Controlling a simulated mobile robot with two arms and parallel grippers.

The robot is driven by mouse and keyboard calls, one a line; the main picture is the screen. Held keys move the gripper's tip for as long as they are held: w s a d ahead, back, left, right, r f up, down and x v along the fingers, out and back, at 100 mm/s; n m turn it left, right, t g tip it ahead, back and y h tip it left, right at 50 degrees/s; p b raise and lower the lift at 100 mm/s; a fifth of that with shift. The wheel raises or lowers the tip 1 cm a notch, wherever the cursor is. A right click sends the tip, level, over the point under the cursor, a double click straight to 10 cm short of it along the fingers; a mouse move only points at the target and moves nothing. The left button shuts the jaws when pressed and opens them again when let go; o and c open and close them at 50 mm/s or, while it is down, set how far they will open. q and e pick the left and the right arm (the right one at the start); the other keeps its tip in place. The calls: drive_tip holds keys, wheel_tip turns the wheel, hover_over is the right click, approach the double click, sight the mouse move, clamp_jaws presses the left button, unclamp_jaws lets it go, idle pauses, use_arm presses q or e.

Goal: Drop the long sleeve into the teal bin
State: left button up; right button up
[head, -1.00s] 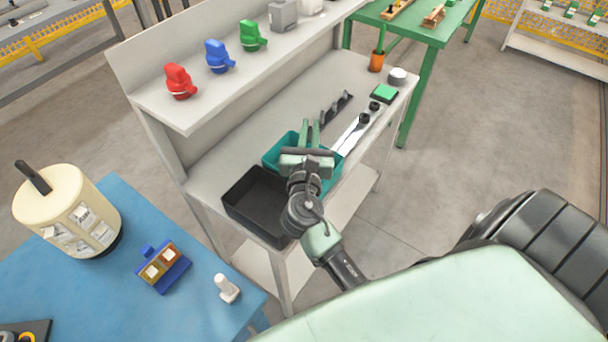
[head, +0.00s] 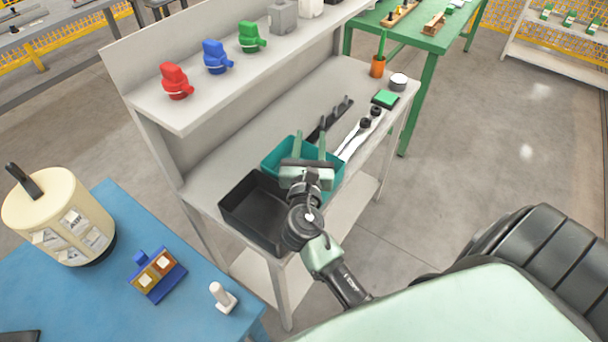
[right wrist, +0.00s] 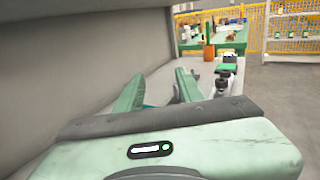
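The teal bin (head: 272,160) stands on the grey bench, beside the black bin. My right gripper (head: 310,135) is over the teal bin, its two green fingers spread apart. In the right wrist view the gripper (right wrist: 158,80) also shows open, with no part seen between the fingertips. I cannot make out the long sleeve; the gripper and wrist hide part of the teal bin's inside. My left gripper is not in view.
The black bin (head: 252,212) is empty. A dark rack with pegs (head: 328,120) and a light strip with black knobs (head: 352,138) lie behind the teal bin. A shelf (head: 190,118) with coloured parts overhangs the bench's left side. A blue table (head: 100,290) is at lower left.

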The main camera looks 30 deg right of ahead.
drive_tip(key=b+v, duration=0.1)
drive_tip(key=v, duration=0.6)
drive_tip(key=shift+s+a, duration=0.3)
